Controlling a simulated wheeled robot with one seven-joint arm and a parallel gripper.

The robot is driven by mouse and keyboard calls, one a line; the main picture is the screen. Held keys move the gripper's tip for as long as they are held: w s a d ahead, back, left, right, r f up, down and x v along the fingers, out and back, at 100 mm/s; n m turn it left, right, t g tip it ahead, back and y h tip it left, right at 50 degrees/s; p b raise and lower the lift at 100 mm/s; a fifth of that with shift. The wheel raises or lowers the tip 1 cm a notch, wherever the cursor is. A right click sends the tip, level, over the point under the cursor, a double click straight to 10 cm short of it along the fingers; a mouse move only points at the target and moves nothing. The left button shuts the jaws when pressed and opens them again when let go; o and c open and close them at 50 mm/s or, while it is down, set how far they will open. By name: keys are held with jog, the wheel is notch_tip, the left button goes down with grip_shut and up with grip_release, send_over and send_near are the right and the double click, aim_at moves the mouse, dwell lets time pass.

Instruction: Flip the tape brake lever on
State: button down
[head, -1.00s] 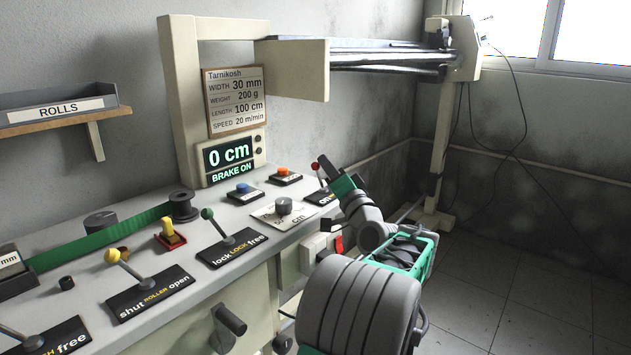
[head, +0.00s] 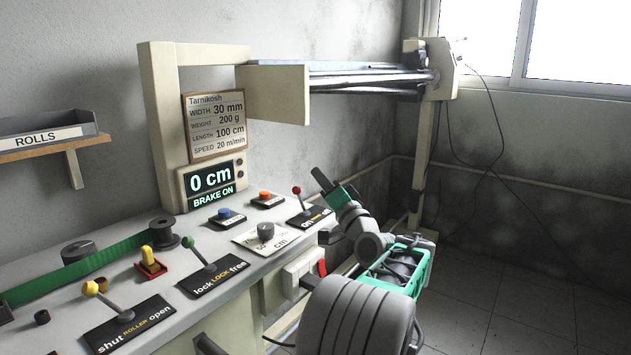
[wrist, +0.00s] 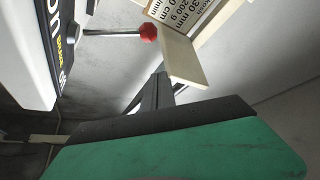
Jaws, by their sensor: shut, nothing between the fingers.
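The red-knobbed lever (head: 297,191) stands on a black plate (head: 320,216) marked "on" at left and apparently "off" at right. Its middle word is too small to read. The lever leans left, toward "on". The display (head: 211,182) reads "0 cm" and "BRAKE ON". My gripper (head: 319,175) is shut and empty, with its dark fingers just right of the red knob and a visible gap between them. In the wrist view, the red knob (wrist: 149,32) shows above the fingers (wrist: 156,92), apart from them.
A dial (head: 265,231), blue button (head: 224,213) and orange button (head: 264,195) lie left of the lever. The green-knobbed lock lever (head: 188,243) and yellow-knobbed roller lever (head: 91,288) stand nearer. A beige frame (head: 290,95) overhangs behind. Open floor lies right.

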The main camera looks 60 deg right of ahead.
jog(key=v, duration=0.9)
jog(key=shift+a, duration=0.3)
jog(key=shift+f, duration=0.15)
